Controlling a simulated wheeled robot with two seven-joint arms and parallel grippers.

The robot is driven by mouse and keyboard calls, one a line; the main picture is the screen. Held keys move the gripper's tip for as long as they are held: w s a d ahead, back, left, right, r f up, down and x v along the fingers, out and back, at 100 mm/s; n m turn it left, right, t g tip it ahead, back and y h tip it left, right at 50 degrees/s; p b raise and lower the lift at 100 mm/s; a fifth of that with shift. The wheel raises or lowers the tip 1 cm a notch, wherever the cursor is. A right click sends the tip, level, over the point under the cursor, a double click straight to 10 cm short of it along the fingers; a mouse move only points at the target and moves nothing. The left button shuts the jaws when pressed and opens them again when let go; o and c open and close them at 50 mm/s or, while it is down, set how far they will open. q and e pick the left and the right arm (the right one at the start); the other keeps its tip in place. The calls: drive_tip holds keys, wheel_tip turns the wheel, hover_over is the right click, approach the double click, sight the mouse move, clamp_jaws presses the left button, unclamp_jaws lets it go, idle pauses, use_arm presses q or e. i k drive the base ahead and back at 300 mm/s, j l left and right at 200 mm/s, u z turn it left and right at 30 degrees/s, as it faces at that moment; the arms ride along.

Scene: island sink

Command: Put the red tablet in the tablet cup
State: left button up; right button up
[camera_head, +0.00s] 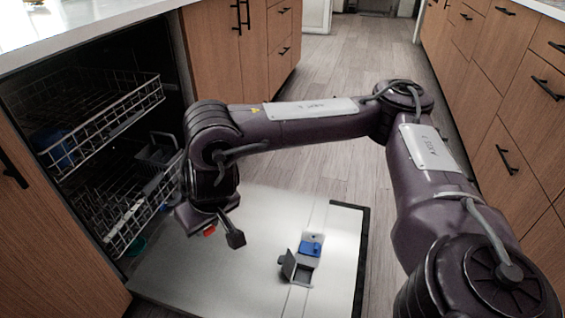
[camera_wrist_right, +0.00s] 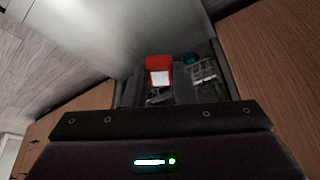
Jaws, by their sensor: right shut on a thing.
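The red tablet (camera_head: 210,231) is held in my right gripper (camera_head: 222,230), above the left part of the lowered dishwasher door. In the right wrist view the tablet (camera_wrist_right: 159,64) shows as a red block with a white face. My right gripper is shut on it. The tablet cup (camera_head: 304,270) is in the dispenser set in the door, to the right of the gripper and apart from it. Its grey lid (camera_head: 287,265) stands open. My left gripper is not in view.
The dishwasher door (camera_head: 240,275) lies open and flat. A blue part (camera_head: 311,248) sits beside the cup. Pulled-out wire racks (camera_head: 125,222) stand close on the left, with a blue item (camera_head: 62,150) in the upper one. The door between gripper and cup is clear.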

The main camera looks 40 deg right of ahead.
sight(303, 278)
drive_tip(key=i+z, duration=0.15)
drive_tip(key=z, duration=0.2)
drive_tip(key=i+j+z, duration=0.1)
drive_tip(key=z, duration=0.3)
drive_tip(key=i+j+z, duration=0.1)
drive_tip(key=z, duration=0.25)
drive_tip(key=j+z, duration=0.1)
drive_tip(key=z, duration=0.25)
